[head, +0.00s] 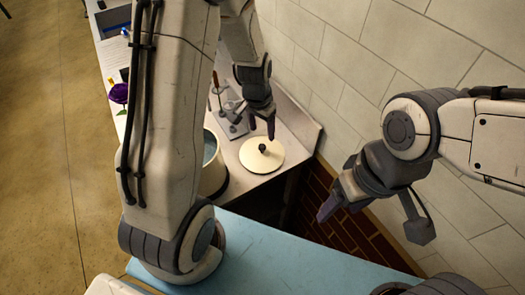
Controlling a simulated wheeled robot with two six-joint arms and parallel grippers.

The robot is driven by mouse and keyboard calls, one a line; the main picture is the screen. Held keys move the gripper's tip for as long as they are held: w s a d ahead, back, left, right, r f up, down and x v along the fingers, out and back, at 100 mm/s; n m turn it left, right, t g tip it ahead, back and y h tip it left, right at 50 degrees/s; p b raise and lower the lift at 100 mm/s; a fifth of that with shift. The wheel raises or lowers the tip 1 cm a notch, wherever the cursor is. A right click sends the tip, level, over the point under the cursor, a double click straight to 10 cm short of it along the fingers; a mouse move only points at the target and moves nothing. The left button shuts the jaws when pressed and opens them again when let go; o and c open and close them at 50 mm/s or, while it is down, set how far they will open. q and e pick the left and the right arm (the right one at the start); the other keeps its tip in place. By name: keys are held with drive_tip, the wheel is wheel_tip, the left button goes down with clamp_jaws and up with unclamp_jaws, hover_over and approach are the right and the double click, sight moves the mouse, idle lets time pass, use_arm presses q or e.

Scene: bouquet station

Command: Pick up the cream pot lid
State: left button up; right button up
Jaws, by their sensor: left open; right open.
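The cream pot lid (261,155) is a round, pale disc with a small dark knob in its middle. It lies flat on the counter (296,121) near the wall corner. My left gripper (262,128) is open just above the lid's back edge, pointing down with its fingers short of the knob. I cannot tell whether a fingertip touches the lid. My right gripper (333,205) is open and empty, in front and to the right of the lid, beyond the counter's edge.
A cream pot (214,177) stands left of the lid, partly hidden by my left arm. A grey metal stand (228,112) is behind the lid. A purple flower (119,93) lies at the left. A light blue surface (262,250) is in front. A tiled wall borders the right.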

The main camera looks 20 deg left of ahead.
sight(262, 146)
use_arm(q)
wheel_tip(262, 146, down, 3)
drive_tip(key=shift+w+r, duration=0.1)
drive_tip(key=shift+w, duration=0.05)
drive_tip(key=f, duration=0.4)
drive_tip(key=shift+a+f+p, duration=0.15)
drive_tip(key=shift+a+p, duration=0.05)
drive_tip(key=shift+p, duration=0.15)
drive_tip(key=shift+w+f, duration=0.2)
drive_tip(key=shift+f, duration=0.35)
clamp_jaws()
idle(0.6)
